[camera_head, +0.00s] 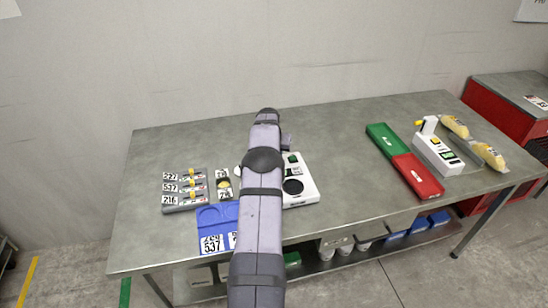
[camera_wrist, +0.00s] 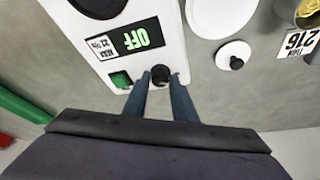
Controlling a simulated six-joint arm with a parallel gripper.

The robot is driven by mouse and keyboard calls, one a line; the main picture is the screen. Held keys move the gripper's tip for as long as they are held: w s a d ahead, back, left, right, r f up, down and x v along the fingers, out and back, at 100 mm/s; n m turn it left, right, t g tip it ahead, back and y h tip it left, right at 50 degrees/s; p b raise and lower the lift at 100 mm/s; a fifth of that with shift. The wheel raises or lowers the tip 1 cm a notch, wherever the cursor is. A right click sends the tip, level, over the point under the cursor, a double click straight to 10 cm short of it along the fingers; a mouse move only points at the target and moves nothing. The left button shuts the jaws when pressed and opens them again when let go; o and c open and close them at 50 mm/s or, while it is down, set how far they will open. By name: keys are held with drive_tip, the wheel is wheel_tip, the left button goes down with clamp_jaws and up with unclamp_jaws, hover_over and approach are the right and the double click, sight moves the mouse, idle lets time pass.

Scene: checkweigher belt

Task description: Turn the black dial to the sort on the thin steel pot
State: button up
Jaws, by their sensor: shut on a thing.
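The black dial (camera_wrist: 160,71) sits at the edge of a white scale (camera_wrist: 171,30), beside a green button (camera_wrist: 120,79) and a display (camera_wrist: 136,37) reading OFF. My gripper (camera_wrist: 160,78) has one finger on each side of the dial and is shut on it. A steel-rimmed pot (camera_wrist: 309,14) is partly in view at the upper right of the wrist view, with a label (camera_wrist: 300,43) reading 216 beside it. In the head view my arm covers the gripper and the dial; the white scale (camera_head: 306,184) shows right of the arm.
A white lid (camera_wrist: 234,55) with a black knob lies near the scale. A blue tray (camera_head: 205,216) and a grey rack (camera_head: 185,207) with numbered cards stand left of my arm. Green (camera_head: 386,139) and red (camera_head: 417,177) bins and a white device (camera_head: 436,158) stand right. The middle table is clear.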

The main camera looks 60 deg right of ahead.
drive_tip(key=shift+w+f+m+g+b, duration=0.15)
drive_tip(key=shift+m+g+b, duration=0.25)
drive_tip(key=shift+m+b, duration=0.65)
drive_tip(key=shift+r+m+g, duration=0.2)
drive_tip(key=shift+m+g, duration=0.2)
drive_tip(key=shift+m, duration=0.65)
drive_tip(key=o, duration=1)
drive_tip(key=shift+o, duration=0.2)
drive_tip(key=b+v, duration=0.2)
drive_tip(key=v, duration=0.5)
drive_tip(key=shift+a+b, duration=0.2)
drive_tip(key=shift+b, duration=0.2)
drive_tip(key=shift+r, duration=0.1)
